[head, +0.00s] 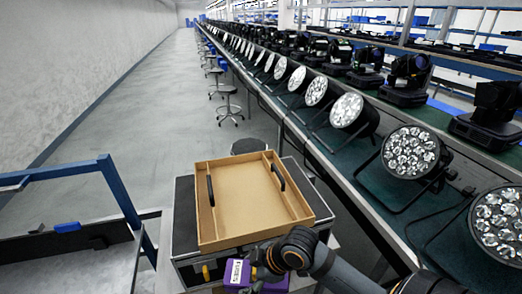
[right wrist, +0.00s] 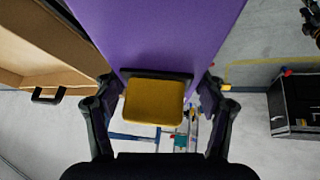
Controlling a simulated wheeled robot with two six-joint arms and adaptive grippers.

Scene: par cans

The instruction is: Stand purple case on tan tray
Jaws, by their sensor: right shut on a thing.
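The tan tray (head: 250,195) lies open and empty on top of a black case, with a narrow divided strip along its left side and black handles. The purple case (head: 237,273) is at the near side of the tray, low in the head view, and has a white label. My right gripper (head: 258,274) is shut on it, just outside the tray's near edge. In the right wrist view the purple case (right wrist: 158,35) sits between both fingers, with a yellow block (right wrist: 154,102) at its near end. The tray's edge (right wrist: 50,55) shows at left there. My left gripper is not in view.
The black case (head: 185,215) under the tray stands between a blue-framed cart (head: 125,190) at left and a long green bench (head: 385,205) of stage lights at right. A round stool (head: 249,146) stands behind the tray. The aisle beyond at left is clear apart from more stools.

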